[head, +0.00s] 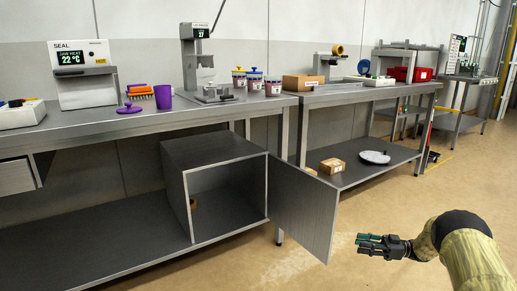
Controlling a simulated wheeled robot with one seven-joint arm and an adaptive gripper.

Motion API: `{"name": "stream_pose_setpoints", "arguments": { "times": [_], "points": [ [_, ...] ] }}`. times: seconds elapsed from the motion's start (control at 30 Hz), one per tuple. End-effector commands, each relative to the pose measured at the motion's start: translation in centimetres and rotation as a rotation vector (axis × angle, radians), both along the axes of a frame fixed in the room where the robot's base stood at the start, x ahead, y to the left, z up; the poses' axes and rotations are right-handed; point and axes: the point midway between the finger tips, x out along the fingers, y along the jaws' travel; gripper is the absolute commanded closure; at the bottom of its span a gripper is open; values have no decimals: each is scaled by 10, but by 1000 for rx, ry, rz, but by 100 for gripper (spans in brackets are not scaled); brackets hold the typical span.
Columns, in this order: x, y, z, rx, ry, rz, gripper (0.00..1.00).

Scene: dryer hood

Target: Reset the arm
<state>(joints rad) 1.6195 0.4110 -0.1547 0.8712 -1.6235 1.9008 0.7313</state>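My gripper (368,245) is at the lower right of the head view, at the end of my tan-sleeved arm. Its dark fingers with green parts point left, over open floor in front of the benches. Nothing shows between the fingers, but they are too small to tell how far apart they are. The gripper is to the right of the open cabinet door (303,215) and appears apart from it.
A grey cabinet (215,153) stands open under the near bench (120,124), its door swung out to the right. A heat sealer (83,75), purple cup (163,97) and several tubs stand on top. Boxes (332,166) lie on the right lower shelf. Floor around my gripper is clear.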

Motion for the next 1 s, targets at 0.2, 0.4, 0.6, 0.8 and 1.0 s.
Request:
{"name": "stream_pose_setpoints", "arguments": {
  "times": [0.2, 0.4, 0.6, 0.8, 1.0],
  "points": [
    [6, 32, -27, 46, 28, -151, 69],
    [3, 72, -72, 67, 112, -390, 69],
    [-25, 109, -133, 9, 267, -645, 69],
    [-89, 139, -198, -134, 472, -855, 69],
    [-188, 159, -249, -342, 702, -1003, 69]
  ]
}}
